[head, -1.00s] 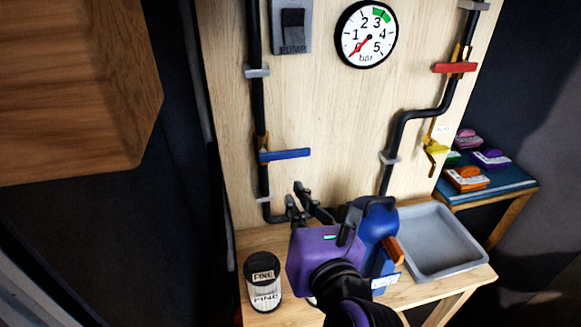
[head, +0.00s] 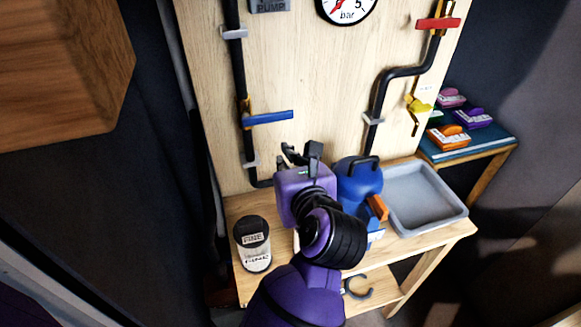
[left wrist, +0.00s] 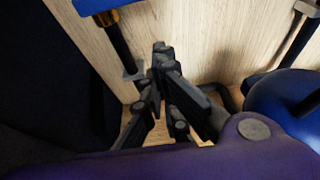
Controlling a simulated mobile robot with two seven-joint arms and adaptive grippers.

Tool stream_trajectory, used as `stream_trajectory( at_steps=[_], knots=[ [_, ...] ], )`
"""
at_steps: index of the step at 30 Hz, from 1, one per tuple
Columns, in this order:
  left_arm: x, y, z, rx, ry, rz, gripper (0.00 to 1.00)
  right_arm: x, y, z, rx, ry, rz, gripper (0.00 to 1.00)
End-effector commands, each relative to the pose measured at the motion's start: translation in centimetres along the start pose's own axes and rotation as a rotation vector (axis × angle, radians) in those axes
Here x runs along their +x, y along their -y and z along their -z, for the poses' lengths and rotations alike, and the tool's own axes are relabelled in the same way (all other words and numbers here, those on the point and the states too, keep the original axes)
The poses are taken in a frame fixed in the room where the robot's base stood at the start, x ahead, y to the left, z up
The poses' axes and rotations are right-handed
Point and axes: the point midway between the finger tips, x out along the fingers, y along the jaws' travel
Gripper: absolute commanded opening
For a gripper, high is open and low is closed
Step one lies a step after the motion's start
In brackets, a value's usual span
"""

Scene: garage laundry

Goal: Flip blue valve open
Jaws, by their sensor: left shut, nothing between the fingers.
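The blue valve handle (head: 268,117) sticks out level to the right from the black pipe (head: 238,80) on the left of the wooden board. Part of it shows at the top left of the left wrist view (left wrist: 97,4). My left gripper (head: 301,153) is below and to the right of the blue handle, apart from it, in front of the board. Its fingers are together and empty, and they point up toward the board in the left wrist view (left wrist: 160,52). My right gripper is not in view.
A blue pump (head: 358,186) stands just right of my gripper, beside a grey tray (head: 462,209). A dark-lidded jar (head: 253,245) is at left on the bench. Red (head: 438,23) and yellow (head: 418,103) valve handles are on the right pipe. A gauge (head: 346,8) is partly cut off at the top.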

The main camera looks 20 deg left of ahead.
Motion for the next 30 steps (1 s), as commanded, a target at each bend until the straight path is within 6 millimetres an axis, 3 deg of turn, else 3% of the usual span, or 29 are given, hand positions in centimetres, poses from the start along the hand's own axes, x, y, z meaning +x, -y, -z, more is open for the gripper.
stream_trajectory(
  at_steps=[5, 7, 12, 30],
  knots=[
    [3.8, -0.1, -0.3, 0.000, 0.005, -0.002, 0.00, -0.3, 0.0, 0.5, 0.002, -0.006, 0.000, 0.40],
    [2.9, 0.0, -2.0, -0.006, 0.008, 0.002, 0.00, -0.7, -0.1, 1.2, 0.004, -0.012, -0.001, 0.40],
    [2.2, 0.0, -3.6, -0.003, 0.005, 0.002, 0.00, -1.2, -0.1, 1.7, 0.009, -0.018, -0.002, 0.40],
    [2.3, 0.2, -3.9, -0.008, 0.000, 0.003, 0.00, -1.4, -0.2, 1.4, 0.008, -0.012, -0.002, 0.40]
  ],
)
